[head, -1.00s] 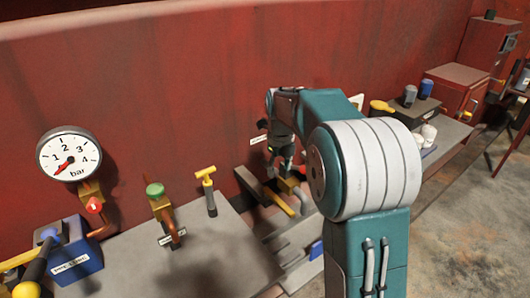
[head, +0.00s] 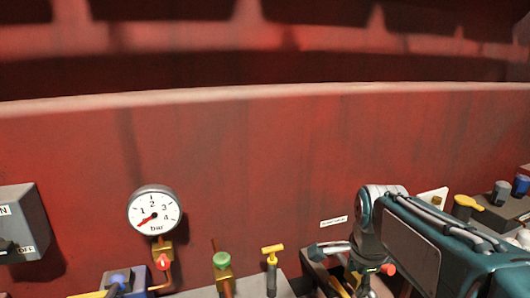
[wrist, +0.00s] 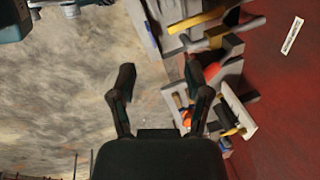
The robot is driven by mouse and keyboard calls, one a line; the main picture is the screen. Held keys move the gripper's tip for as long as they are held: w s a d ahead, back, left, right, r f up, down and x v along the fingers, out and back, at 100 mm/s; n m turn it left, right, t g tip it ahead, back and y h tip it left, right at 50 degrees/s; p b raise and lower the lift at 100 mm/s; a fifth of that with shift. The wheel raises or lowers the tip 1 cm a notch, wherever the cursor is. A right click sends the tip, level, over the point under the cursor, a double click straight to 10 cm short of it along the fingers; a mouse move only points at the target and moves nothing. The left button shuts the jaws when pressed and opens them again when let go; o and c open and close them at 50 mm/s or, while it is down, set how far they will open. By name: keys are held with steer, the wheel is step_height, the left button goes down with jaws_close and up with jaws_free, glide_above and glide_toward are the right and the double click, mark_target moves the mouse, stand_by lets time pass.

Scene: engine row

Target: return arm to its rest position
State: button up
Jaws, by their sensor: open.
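My gripper (wrist: 157,80) shows in the wrist view with its two dark fingers spread apart and nothing between them. Bare, mottled ground lies beyond the fingers at the left and middle. In the head view my teal arm reaches in from the lower right corner. Its wrist end is by the red wall, above the cluttered bench; I cannot make out the fingertips there.
A pressure gauge (head: 154,212) stands by the red wall (head: 270,170), with a green-topped valve (head: 222,262) and a yellow T-handle (head: 272,252) to its right. A grey switch box (head: 20,235) is at far left. In the wrist view, tools and a white tray (wrist: 238,118) lie at right.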

steer(key=s+a+f+n+t, duration=0.2)
steer(key=s+n+t, duration=0.1)
steer(key=s+n, duration=1.2)
steer(key=shift+s+a+n, duration=0.2)
steer(key=shift+n, duration=0.8)
